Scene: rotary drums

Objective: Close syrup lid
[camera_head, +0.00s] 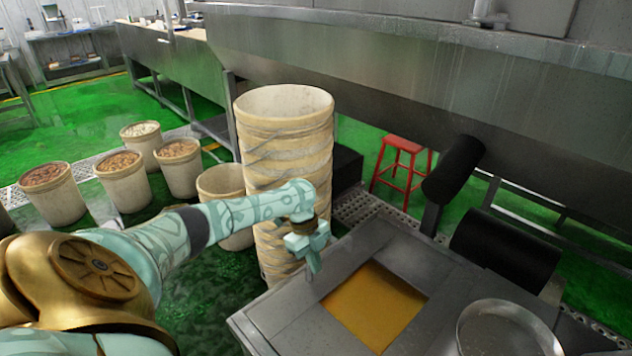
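The steel syrup vat (278,318) stands at the lower middle of the head view. Its square opening shows amber syrup (375,305), uncovered. Flat grey panels frame the opening; I cannot tell which of them is the lid. My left gripper (314,262) points down at the vat's far left corner, left of the opening. A thin grey upright piece shows just below its fingers; I cannot tell whether they touch it. The fingers are small and seen from the side, so their gap is unclear. My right gripper is not in view.
A tall stack of cream tubs (285,140) stands close behind my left gripper. A round metal pan (508,330) sits right of the opening. Black rollers (505,250) and a red stool (402,163) are beyond. Filled buckets (125,182) stand on the green floor at left.

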